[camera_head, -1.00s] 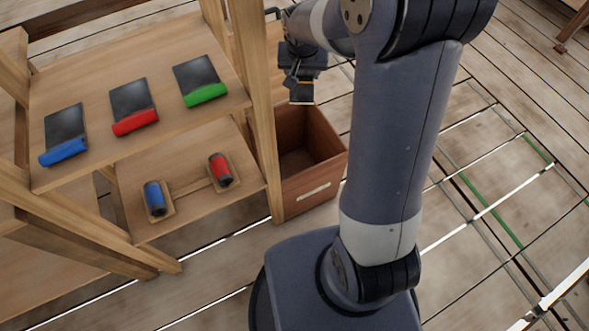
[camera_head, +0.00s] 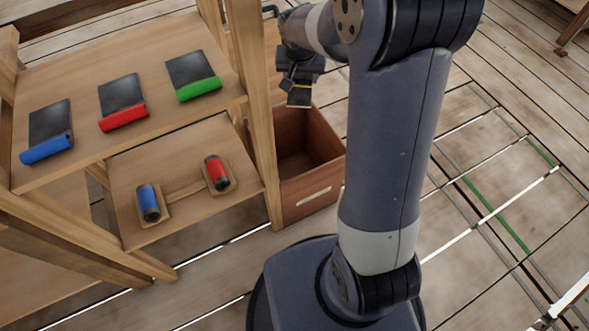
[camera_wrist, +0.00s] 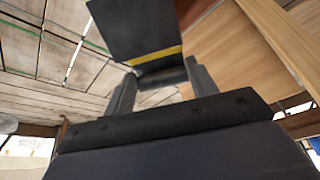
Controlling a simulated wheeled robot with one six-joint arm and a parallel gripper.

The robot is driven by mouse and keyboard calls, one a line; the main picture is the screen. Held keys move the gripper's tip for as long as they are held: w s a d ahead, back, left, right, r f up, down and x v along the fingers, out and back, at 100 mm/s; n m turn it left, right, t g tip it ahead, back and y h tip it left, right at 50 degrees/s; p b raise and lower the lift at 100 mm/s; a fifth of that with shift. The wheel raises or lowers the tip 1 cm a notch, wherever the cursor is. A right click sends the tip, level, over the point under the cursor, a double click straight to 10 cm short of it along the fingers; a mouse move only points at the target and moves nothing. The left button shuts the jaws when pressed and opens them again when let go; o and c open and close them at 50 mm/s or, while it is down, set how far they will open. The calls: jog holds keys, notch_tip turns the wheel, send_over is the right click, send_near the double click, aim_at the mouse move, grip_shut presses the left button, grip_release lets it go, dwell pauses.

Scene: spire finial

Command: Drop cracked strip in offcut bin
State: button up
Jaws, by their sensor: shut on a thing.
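My gripper (camera_head: 299,78) is shut on a dark strip (camera_head: 299,98) with a yellow band. In the wrist view the strip (camera_wrist: 135,28) stands out beyond the two fingers (camera_wrist: 160,78), its yellow band near them. No crack can be made out on it. The offcut bin (camera_head: 312,192) seems to be the open, red-brown box with a pale label, low beside the shelf unit. In the head view the strip overlaps the bin's far rim and hangs higher than it; whether it is directly above the opening cannot be told. The visible bin floor looks empty.
A wooden shelf unit (camera_head: 150,137) stands left of the bin, its post (camera_head: 258,120) close to it. Dark strips with blue (camera_head: 47,149), red (camera_head: 123,117) and green (camera_head: 199,89) ends lie on top. Blue (camera_head: 148,202) and red (camera_head: 216,172) cylinders sit on the lower shelf.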

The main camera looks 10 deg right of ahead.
jog(key=s+f+b+x, duration=0.1)
jog(key=s+b+x, duration=0.1)
jog(key=b+x, duration=0.8)
jog(key=s+a+f+b+x, duration=0.1)
jog(key=b+x, duration=0.9)
jog(key=x, duration=1)
jog(key=shift+s+a, duration=0.3)
jog(key=shift+s, duration=0.6)
jog(key=o, duration=1.2)
jog(key=shift+f, duration=0.1)
jog(key=p+v, duration=0.4)
jog(key=v, duration=0.7)
jog(key=shift+f, duration=0.15)
